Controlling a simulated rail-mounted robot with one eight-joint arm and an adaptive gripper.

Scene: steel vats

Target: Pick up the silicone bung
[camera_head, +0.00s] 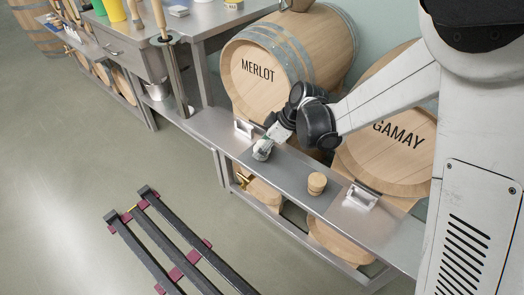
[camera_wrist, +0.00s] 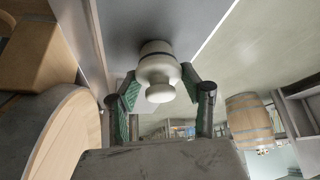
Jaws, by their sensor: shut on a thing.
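The silicone bung (camera_wrist: 159,72) is off-white, with a wide body and a knob-like end towards the camera in the wrist view. My gripper (camera_wrist: 160,86) has its green-padded fingers on both sides of it, shut on it. The bung's far end meets or sits very close to the grey surface (camera_wrist: 195,22); I cannot tell whether it touches. In the head view my gripper (camera_head: 263,146) is low over the steel shelf in front of the barrels, and the small pale bung (camera_head: 261,154) shows partly at its tips.
A cork stopper (camera_head: 316,184) stands on the grey mat to the right. Metal brackets (camera_head: 361,197) and (camera_head: 243,128) stand on the shelf. The Merlot barrel (camera_head: 262,80) and Gamay barrel (camera_head: 385,160) lie close behind. A dark slatted rack (camera_head: 170,240) is on the floor in front.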

